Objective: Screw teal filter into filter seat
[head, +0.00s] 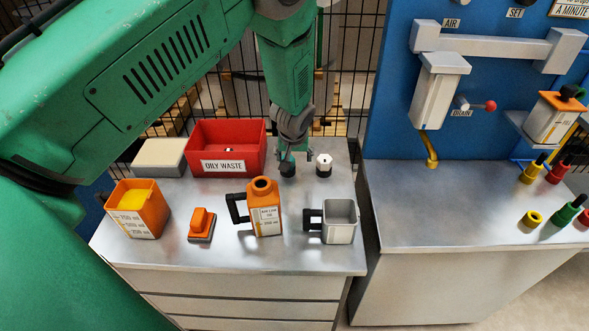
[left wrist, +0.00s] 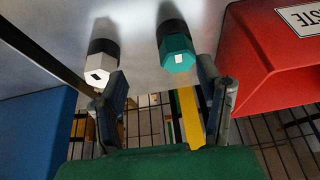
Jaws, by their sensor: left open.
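The teal filter (head: 287,168), with a dark lower part, stands at the back of the metal bench, partly hidden under my left gripper (head: 291,155). In the left wrist view the teal filter (left wrist: 177,55) shows its six-sided teal end with a small white square. My left gripper (left wrist: 160,78) is open, its fingers pointing at the bench. The filter appears between the finger lines, nearer the right finger; I cannot tell whether they touch. I cannot pick out the filter seat with certainty. My right gripper is not in view.
A white filter (head: 323,165) stands close right of the teal one. A red oily waste bin (head: 228,160) is close on its left. A grey cup (head: 340,222) and orange oil can (head: 264,208) stand in front. A blue panel (head: 390,90) rises at right.

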